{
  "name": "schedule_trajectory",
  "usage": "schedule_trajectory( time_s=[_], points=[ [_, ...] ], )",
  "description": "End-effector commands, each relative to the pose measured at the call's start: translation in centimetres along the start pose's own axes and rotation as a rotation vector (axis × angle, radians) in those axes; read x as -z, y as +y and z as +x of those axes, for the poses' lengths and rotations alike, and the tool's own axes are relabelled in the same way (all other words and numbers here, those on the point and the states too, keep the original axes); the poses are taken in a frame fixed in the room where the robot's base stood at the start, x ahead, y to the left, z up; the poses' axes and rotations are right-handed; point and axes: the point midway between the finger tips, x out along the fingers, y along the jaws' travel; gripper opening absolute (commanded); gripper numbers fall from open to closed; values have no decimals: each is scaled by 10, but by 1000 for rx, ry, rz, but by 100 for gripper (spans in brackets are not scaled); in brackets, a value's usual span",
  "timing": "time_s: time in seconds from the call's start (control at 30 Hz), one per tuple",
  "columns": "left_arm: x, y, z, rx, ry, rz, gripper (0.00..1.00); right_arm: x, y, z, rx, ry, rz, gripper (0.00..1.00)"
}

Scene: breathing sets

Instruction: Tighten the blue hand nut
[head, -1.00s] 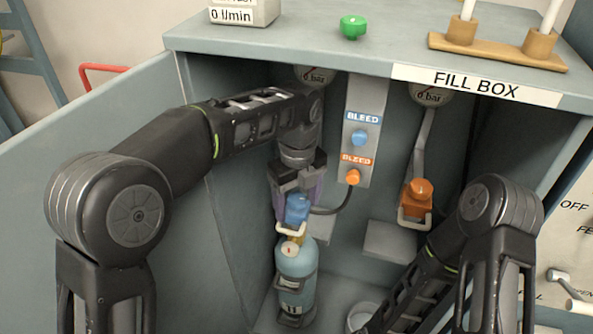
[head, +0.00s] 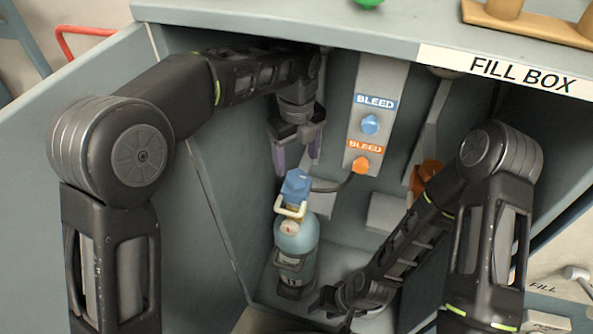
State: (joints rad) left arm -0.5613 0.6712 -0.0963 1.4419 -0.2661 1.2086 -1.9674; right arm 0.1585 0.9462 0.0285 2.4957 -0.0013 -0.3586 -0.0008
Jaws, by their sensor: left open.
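The blue hand nut (head: 297,185) sits on top of a light blue cylinder (head: 296,240) inside the fill box, with a cream yoke (head: 291,209) just below it. My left gripper (head: 298,165) is open and empty; its two purplish fingers point down, just above and behind the nut, apart from it as far as I can see. The cylinder stands upright in a dark holder (head: 289,272). My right gripper (head: 330,303) is low in the box, right of the cylinder's base. Its fingers are dark and small, so its opening is unclear.
A blue bleed knob (head: 370,124) and an orange bleed knob (head: 361,165) are on the back panel. An orange fitting (head: 428,173) is partly behind my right arm. The open door (head: 80,170) bounds the left side. A green knob lies on the box top (head: 300,28).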

Motion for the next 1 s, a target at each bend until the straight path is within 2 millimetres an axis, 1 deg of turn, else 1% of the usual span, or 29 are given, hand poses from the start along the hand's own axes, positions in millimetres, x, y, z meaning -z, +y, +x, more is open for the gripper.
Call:
schedule_trajectory(
  time_s=[0.03,0.1,0.3,0.43,0.7,1.0],
  points=[
    [0,1,9,-3,1,0,69,0,0,1,0,0,0,36],
    [0,1,21,-4,1,0,69,0,0,1,0,0,0,36],
    [0,0,48,-2,0,1,69,0,1,2,0,0,0,36],
    [0,0,55,-1,-1,1,69,0,1,2,0,0,0,36],
    [0,0,56,0,-1,0,68,0,1,2,0,0,0,36],
    [0,0,56,0,-1,0,44,0,1,2,0,0,0,36]
  ],
)
